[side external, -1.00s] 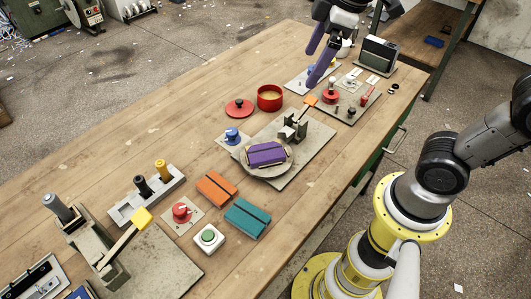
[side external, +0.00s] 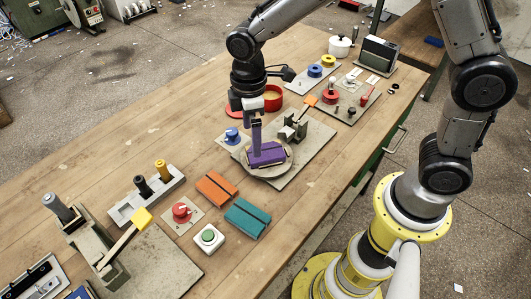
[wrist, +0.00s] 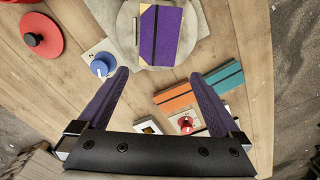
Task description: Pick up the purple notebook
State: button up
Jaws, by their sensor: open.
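The purple notebook (side external: 269,156) with a dark band lies flat on a round grey disc (side external: 281,173). It also shows at the top middle of the wrist view (wrist: 165,38), lying on the same disc (wrist: 126,25). My gripper (side external: 256,150) points down over the notebook's left part in the side view, and its fingers hide some of it. In the wrist view my gripper (wrist: 158,76) has its two purple fingers spread wide with nothing between them, and the notebook appears just beyond the tips. I cannot tell the exact height of the tips above it.
An orange notebook (side external: 216,188) and a teal notebook (side external: 247,218) lie left of and below the disc. A blue knob (side external: 232,135) and a metal fixture with an orange-tipped lever (side external: 310,101) stand close by. A red pot (side external: 272,101) is behind my gripper.

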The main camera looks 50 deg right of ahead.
aim_at(249, 155)
jog(key=shift+w+a+f, duration=0.1)
jog(key=shift+w+f, duration=0.05)
jog(key=shift+f, duration=0.95)
jog(key=shift+w+a+f, duration=0.1)
jog(key=shift+f, duration=1.05)
jog(key=shift+w+a+f, duration=0.1)
jog(key=shift+w+f, duration=0.05)
jog(key=shift+f, duration=0.95)
jog(key=shift+c, duration=0.2)
jog(key=c, duration=1.3)
jog(key=shift+r, duration=0.1)
